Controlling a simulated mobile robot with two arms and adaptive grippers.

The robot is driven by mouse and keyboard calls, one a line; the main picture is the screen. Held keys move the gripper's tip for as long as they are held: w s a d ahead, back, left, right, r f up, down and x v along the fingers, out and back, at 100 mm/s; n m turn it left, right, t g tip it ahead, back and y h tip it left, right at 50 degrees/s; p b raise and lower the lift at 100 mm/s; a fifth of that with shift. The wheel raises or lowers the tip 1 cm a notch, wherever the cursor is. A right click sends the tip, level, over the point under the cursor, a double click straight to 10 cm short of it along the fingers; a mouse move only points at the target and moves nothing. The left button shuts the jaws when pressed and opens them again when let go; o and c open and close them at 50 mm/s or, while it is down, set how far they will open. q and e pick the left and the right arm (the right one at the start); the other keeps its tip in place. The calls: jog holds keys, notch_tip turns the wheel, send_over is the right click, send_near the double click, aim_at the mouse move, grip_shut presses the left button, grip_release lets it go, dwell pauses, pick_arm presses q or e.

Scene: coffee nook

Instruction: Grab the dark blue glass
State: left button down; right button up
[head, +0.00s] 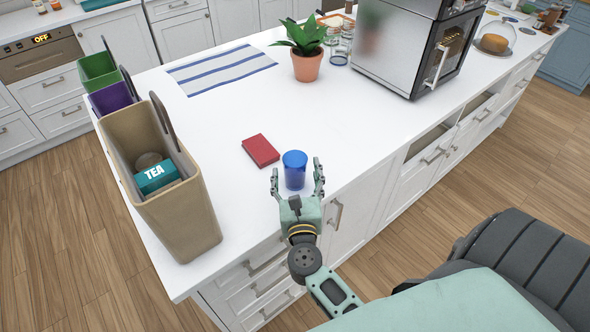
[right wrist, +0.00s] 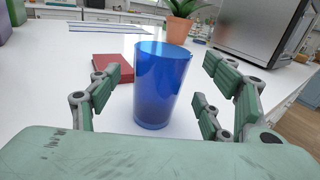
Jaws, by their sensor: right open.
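The dark blue glass (head: 294,171) stands upright on the white counter near its front edge. My right gripper (head: 298,180) is open, with its fingers on either side of the glass. In the right wrist view the glass (right wrist: 160,85) stands between the open fingers (right wrist: 163,88), with gaps visible on both sides, so they do not appear to touch it. My left gripper is not in view.
A red book (head: 261,151) lies just left of the glass. A tan bin (head: 195,220) holding a tea box (head: 156,178) stands further left. A potted plant (head: 306,64), a striped cloth (head: 222,69) and a steel oven (head: 395,55) are further back.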

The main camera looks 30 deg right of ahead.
aim_at(295, 159)
jog(key=x, duration=0.2)
jog(key=shift+w+d+p, duration=0.2)
jog(key=shift+w+p, duration=0.1)
jog(key=shift+w+d+f, duration=0.1)
jog(key=shift+w+f, duration=0.05)
jog(key=shift+w, duration=0.1)
jog(key=shift+s, duration=0.1)
jog(key=shift+c, duration=0.4)
jog(key=c, duration=0.7)
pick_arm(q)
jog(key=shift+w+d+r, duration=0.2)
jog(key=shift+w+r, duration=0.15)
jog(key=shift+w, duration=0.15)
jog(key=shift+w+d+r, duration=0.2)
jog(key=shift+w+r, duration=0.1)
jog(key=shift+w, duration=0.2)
pick_arm(e)
jog(key=c, duration=0.6)
